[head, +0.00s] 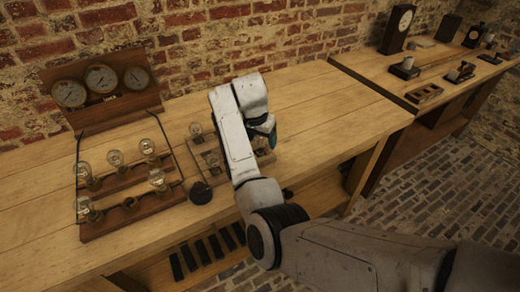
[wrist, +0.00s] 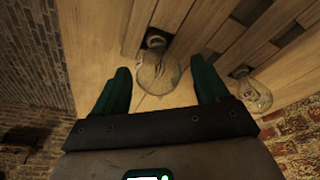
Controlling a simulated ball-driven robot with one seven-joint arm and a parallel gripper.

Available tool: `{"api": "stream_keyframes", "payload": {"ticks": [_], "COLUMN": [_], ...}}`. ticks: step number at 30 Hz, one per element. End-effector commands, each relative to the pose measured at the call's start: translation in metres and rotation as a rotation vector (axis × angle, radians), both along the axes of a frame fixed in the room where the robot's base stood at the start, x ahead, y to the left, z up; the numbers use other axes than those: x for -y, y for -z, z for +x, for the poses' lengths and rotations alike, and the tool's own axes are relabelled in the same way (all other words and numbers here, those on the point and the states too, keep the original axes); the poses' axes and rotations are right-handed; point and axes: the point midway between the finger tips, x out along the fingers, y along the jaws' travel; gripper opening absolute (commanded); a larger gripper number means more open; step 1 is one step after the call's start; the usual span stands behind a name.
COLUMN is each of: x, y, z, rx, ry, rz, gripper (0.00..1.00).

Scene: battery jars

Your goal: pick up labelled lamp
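My gripper (wrist: 162,75) is open, its two green fingers wide apart. In the wrist view a clear glass lamp (wrist: 158,72) shows between the fingers, with a gap on each side; its base is at a wooden rack. A second lamp (wrist: 254,93) is to the right, outside the fingers. In the head view my gripper (head: 266,132) is over the small wooden rack in mid-bench, and my arm hides part of it. A lamp (head: 196,131) stands at that rack's back left. No label is readable on any lamp.
A larger wooden rack (head: 133,218) with several lamps and a wire frame stands at left, before a three-dial gauge board (head: 103,88). A round black object (head: 201,193) sits between the racks. The bench (head: 345,108) is clear at right. Another bench holds a clock (head: 398,30) and small devices.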

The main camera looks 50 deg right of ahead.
Motion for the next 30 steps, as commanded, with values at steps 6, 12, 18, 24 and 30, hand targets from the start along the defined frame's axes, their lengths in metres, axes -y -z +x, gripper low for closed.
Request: {"api": "stream_keyframes", "payload": {"ticks": [6, 12, 18, 24, 30], "x": [-0.0001, -0.0001, -0.0001, 0.0000, 0.0000], "y": [-0.0003, -0.0003, -0.0004, -0.0005, -0.0055], "z": [0.0000, 0.0000, 0.0000, 0.0000, 0.0004], "rx": [0.000, 0.000, 0.000, 0.000, 0.000], "ry": [0.000, 0.000, 0.000, 0.000, 0.000], "rz": [0.000, 0.000, 0.000, 0.000, -0.001], "gripper": [0.52, 0.33, 0.14, 0.12, 0.12]}}
